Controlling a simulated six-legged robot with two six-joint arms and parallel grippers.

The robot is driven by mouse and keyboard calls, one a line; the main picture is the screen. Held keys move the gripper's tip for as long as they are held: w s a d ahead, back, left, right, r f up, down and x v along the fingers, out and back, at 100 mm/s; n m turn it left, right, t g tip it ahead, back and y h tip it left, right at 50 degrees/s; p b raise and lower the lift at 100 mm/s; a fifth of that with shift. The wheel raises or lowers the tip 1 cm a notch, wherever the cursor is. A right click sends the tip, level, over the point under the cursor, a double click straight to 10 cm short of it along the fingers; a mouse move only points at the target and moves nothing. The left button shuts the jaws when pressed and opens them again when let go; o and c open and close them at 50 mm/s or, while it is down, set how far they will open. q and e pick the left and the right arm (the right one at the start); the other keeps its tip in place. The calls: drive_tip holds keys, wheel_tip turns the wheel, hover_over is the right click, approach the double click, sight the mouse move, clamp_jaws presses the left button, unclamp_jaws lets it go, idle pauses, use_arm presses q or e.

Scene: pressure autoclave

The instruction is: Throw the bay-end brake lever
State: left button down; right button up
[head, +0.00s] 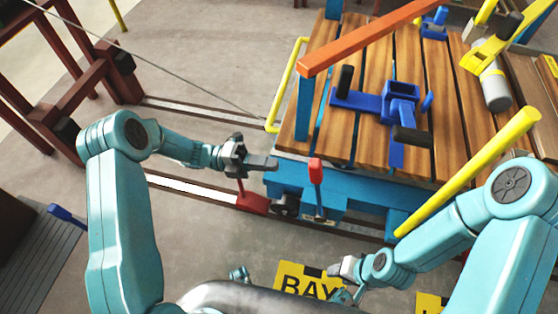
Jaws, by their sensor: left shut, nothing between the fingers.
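A lever with a red grip (316,172) stands upright at the near end of the blue cart (290,180). A red block (252,203) with a thin red rod rising from it sits low at the rail, left of the cart's end. I cannot tell for sure which of the two is the bay-end brake lever. My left gripper (268,163) is shut and empty, over the red block's rod and left of the red grip, apart from the grip. My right gripper (343,272) is low near the yellow sign; its fingers are too small to read.
The cart has a wooden slatted deck (360,130) with blue clamps (400,105), an orange bar (360,40) and a yellow bar (470,170). A cable runs to it from the red-brown frame (100,75) at left. A yellow BAY sign (300,278) lies below.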

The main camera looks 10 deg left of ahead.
use_arm(q)
drive_tip(key=a+f, duration=0.1)
drive_tip(key=a, duration=0.5)
drive_tip(key=shift+a, duration=0.2)
